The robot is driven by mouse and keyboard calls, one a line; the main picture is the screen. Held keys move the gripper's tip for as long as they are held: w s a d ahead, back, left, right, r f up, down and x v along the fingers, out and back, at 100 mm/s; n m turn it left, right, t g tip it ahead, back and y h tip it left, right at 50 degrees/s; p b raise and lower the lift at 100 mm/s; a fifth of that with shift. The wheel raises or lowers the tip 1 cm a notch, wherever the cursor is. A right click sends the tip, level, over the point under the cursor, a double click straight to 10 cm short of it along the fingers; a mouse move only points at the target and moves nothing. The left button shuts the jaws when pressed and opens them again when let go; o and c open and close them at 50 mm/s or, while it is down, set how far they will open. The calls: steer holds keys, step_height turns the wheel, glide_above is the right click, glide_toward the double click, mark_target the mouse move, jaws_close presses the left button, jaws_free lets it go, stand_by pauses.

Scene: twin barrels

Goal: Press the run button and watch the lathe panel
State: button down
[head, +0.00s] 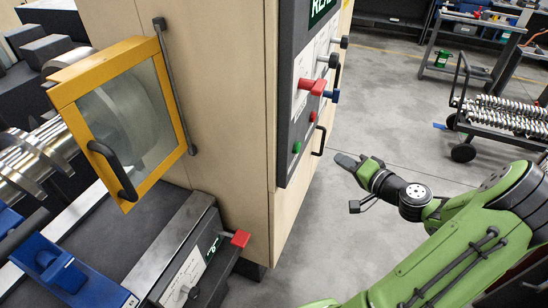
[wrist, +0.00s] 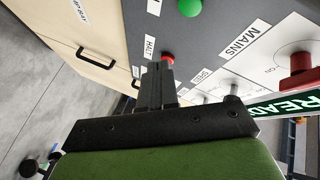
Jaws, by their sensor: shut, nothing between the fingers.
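The lathe panel (head: 285,110) is a dark upright plate on the side of the wooden cabinet. A green button (head: 297,147) sits low on it, and it also shows at the top of the wrist view (wrist: 189,8); the label beside it is cut off. A red button (head: 312,116) is nearby, next to a HALT label in the wrist view (wrist: 168,58). A display (wrist: 290,106) reads READY. My gripper (head: 347,160) is shut and empty, to the right of the panel in the head view. In the wrist view its fingertips (wrist: 158,68) overlap the panel near the red button; contact cannot be told.
A black cabinet handle (head: 319,140) is near my gripper. A yellow-framed guard (head: 130,120) covers the lathe at left. A loaded cart (head: 505,115) stands back right on open floor.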

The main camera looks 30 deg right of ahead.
mark_target(297, 148)
steer(key=shift+s+d, duration=0.1)
steer(key=shift+d, duration=0.4)
steer(key=w+a, duration=0.5)
steer(key=w, duration=0.2)
steer(key=shift+a, duration=0.3)
stand_by(1.7)
steer(key=shift+w+a+b, duration=0.25)
steer(key=shift+w+b, duration=0.05)
